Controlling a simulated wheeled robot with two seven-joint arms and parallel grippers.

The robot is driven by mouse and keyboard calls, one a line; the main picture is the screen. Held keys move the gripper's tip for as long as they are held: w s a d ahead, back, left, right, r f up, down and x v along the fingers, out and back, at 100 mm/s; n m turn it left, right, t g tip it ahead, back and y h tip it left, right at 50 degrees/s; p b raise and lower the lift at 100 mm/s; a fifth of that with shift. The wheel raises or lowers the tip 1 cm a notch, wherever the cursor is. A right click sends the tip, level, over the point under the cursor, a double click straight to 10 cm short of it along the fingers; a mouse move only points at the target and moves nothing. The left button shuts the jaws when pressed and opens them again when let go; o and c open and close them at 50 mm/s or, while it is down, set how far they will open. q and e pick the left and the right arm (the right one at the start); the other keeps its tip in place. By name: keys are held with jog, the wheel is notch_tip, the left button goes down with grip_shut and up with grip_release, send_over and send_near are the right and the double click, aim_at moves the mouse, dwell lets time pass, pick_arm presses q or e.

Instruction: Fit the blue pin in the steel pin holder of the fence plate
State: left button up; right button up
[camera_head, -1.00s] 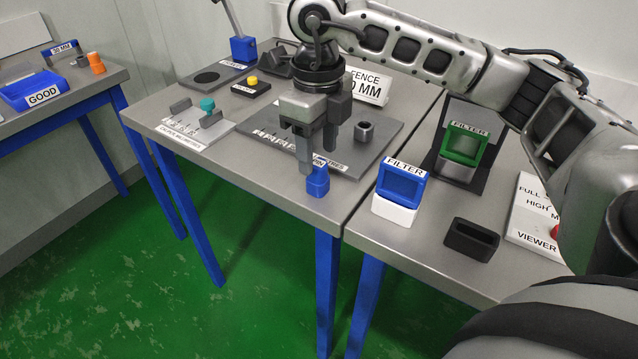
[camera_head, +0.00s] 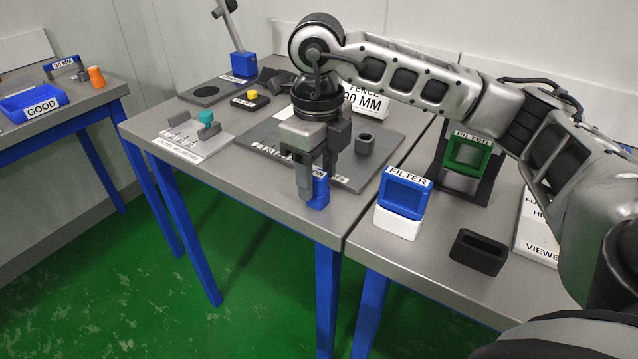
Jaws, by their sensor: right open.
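The blue pin (camera_head: 320,192) stands near the front edge of the table, just in front of the fence plate. My right gripper (camera_head: 314,186) is open and low at the pin, with its near finger covering the pin's left part. The pin appears between the fingers; contact cannot be told. The fence plate (camera_head: 385,165) is a dark grey slab behind the gripper. My left gripper is out of view.
A FENCE 90 MM sign (camera_head: 372,101) stands behind the plate. To the right are a blue and white FILTER block (camera_head: 402,204), a black open box (camera_head: 478,252) and a green FILTER frame (camera_head: 468,154). A caliper plate (camera_head: 190,146) lies left.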

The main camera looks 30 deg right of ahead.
aim_at(318, 173)
dwell(0.6)
jog(key=shift+c, duration=0.3)
grip_shut()
jog(key=shift+r, duration=0.15)
jog(key=shift+r+p, duration=2.15)
jog(key=shift+r, duration=0.75)
jog(key=shift+r, duration=0.1)
notch_tip(318, 173, up, 4)
jog(key=p, duration=0.3)
